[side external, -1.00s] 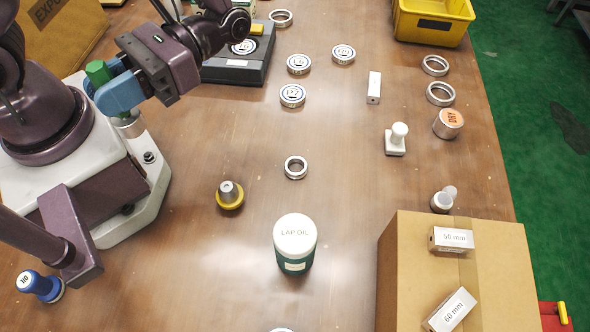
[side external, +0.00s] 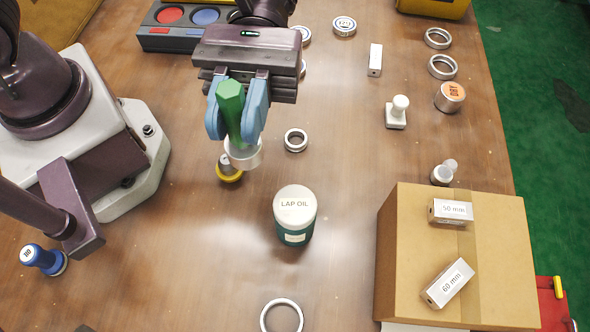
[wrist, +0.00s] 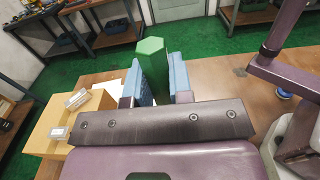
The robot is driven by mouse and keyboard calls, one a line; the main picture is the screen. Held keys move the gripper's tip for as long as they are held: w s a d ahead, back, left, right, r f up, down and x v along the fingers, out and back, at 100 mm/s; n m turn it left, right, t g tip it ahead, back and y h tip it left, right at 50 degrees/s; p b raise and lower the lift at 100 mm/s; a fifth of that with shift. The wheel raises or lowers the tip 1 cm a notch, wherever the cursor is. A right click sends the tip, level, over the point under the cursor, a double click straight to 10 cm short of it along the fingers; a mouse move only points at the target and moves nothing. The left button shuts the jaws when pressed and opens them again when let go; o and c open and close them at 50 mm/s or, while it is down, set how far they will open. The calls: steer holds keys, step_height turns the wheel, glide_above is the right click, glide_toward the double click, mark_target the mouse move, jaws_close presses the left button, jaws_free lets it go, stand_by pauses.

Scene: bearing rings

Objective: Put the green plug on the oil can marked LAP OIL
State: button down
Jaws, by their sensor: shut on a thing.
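The oil can marked LAP OIL (side external: 295,212) stands upright on the table, with a white-grey top and a dark green body. My gripper (side external: 236,118) is shut on the green plug (side external: 230,100), a green hexagonal handle with a pale metal ring-like end below. The blue fingers clasp the handle from both sides. The plug is held above the table, up and to the left of the can in the side view, apart from it. In the wrist view the green plug (wrist: 152,47) stands between the blue fingers; its lower end and the can are hidden there.
A yellow-based metal piece (side external: 229,170) stands behind the held plug. A steel ring (side external: 296,140) lies near it and a larger ring (side external: 281,316) lies at the front. A cardboard box (side external: 400,250) with two labelled blocks stands right of the can.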

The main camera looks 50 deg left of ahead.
steer(key=shift+w+d+f, duration=0.5)
steer(key=shift+d+f, duration=0.25)
steer(key=shift+f, duration=0.8)
steer(key=shift+w+d+f, duration=0.5)
steer(key=shift+d+f, duration=0.3)
steer(key=shift+f, duration=0.7)
steer(key=shift+w+d+f, duration=0.5)
steer(key=shift+d+f, duration=0.25)
steer(key=shift+f, duration=0.8)
steer(key=shift+f, duration=0.15)
steer(key=c, duration=1)
jaws_free()
steer(key=shift+c, duration=0.2)
steer(key=shift+w+a, duration=0.2)
steer(key=shift+w, duration=0.05)
steer(key=v, duration=1.1)
steer(key=shift+a, duration=0.2)
steer(key=shift+w, duration=0.1)
